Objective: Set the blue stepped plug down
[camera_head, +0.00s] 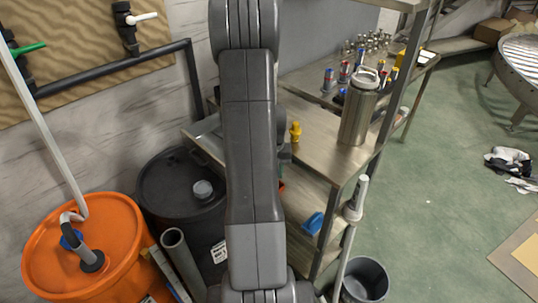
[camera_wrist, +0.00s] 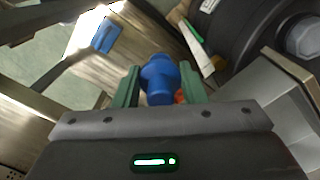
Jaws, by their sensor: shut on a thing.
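The blue stepped plug (camera_wrist: 160,72) is between the two green fingers of my gripper (camera_wrist: 159,82) in the wrist view. The fingers are shut on it, one on each side, and its rounded, stepped body shows between them. In the head view my own arm hides the plug and most of the gripper. A metal-topped shelf unit (camera_head: 318,138) stands beside the arm. A small yellow stepped piece (camera_head: 295,131) stands upright on its top, just right of my arm.
A steel flask (camera_head: 358,112) and several small coloured pieces stand farther along the top. A blue item (camera_head: 313,223) lies on the lower shelf. A black drum (camera_head: 165,185) and an orange drum (camera_head: 112,235) stand left. A grey bin (camera_head: 364,280) is on the floor.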

